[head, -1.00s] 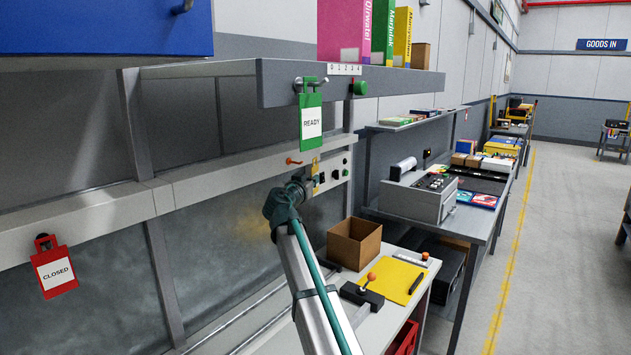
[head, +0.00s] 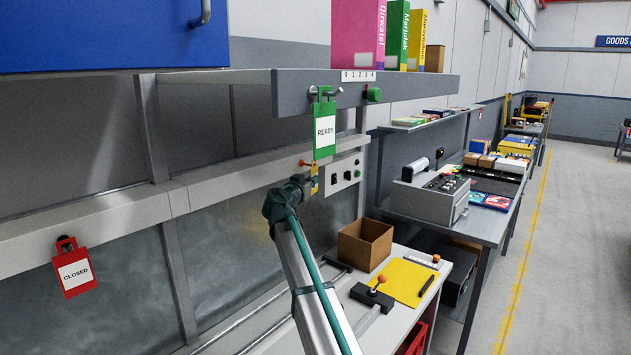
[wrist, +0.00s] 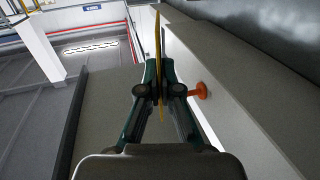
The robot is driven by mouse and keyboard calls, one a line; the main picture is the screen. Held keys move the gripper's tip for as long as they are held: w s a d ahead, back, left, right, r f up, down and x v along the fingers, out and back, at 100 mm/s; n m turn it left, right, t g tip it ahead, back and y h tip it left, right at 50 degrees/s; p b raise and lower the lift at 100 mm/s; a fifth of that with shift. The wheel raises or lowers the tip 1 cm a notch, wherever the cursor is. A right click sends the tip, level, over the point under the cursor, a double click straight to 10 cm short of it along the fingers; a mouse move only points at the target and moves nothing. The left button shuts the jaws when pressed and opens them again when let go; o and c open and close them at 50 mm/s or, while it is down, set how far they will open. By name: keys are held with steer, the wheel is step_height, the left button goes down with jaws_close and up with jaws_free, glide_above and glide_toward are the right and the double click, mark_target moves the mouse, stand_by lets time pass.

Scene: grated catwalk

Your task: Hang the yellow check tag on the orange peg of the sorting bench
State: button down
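The yellow check tag (wrist: 157,62) is held between the fingers of my gripper (wrist: 160,92), seen edge-on in the wrist view. In the head view, part of the tag (head: 314,184) shows just below the green READY tag, and my gripper (head: 306,186) is partly hidden by its own wrist. The orange peg (wrist: 201,90) sticks out from a pale panel, just right of the fingers in the wrist view. In the head view the peg (head: 305,163) is just up and left of the yellow tag. The tag is apart from the peg in the wrist view.
The green READY tag (head: 325,131) hangs from a hook on the shelf edge (head: 300,92), close above my gripper. A red CLOSED tag (head: 75,273) hangs at far left. A switch panel (head: 344,174) is close on the right. A cardboard box (head: 365,243) stands on the bench below.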

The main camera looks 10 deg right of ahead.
steer(key=w+a+b, duration=0.1)
steer(key=w+f+b, duration=0.1)
steer(key=shift+a+b, duration=0.4)
steer(key=shift+w+b, duration=0.1)
steer(key=shift+b, duration=0.25)
stand_by(0.7)
steer(key=c, duration=1.2)
jaws_free()
steer(key=shift+c, duration=0.2)
